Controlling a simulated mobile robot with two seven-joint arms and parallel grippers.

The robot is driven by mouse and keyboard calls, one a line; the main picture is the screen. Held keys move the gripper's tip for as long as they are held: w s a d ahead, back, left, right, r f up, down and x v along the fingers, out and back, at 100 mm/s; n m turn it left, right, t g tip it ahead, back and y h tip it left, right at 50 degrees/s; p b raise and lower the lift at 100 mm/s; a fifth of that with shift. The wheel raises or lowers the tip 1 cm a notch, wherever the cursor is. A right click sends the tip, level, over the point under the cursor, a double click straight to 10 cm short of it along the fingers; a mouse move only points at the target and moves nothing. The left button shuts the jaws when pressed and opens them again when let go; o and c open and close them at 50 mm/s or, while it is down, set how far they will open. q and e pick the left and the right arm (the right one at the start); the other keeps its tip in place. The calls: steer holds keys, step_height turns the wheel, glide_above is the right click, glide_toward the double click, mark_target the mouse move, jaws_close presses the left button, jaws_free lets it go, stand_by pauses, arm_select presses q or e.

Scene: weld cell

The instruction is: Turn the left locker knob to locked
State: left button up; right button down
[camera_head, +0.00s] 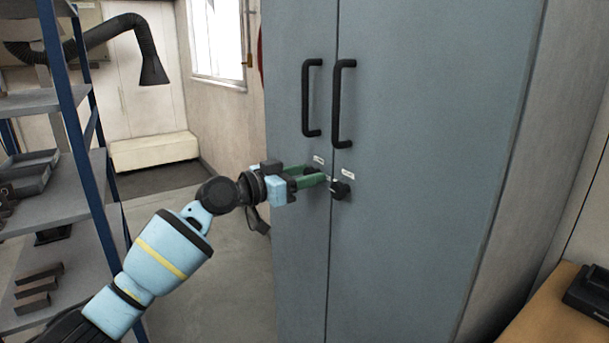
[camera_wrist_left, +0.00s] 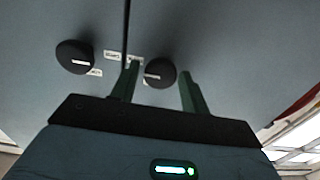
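The grey-blue locker (camera_head: 420,120) has two shut doors with a round black knob on each. The left knob (camera_head: 310,171) is mostly hidden by my left gripper in the head view. In the left wrist view, which is turned over, the left knob (camera_wrist_left: 160,72) shows on the right with a white, nearly level mark. My left gripper (camera_head: 318,178) is open, with its green fingers on either side of this knob and gaps visible between. The right knob (camera_head: 340,190) is clear of the fingers and also shows in the wrist view (camera_wrist_left: 74,56). My right gripper is out of view.
Two black door handles (camera_head: 311,97) (camera_head: 342,103) stand out above the knobs. Small white labels (camera_head: 347,173) sit near the knobs. A blue-framed shelf (camera_head: 70,100) stands at the left, and a wooden bench (camera_head: 550,320) is at lower right.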

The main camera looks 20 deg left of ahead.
arm_select(q)
steer(key=c, duration=0.7)
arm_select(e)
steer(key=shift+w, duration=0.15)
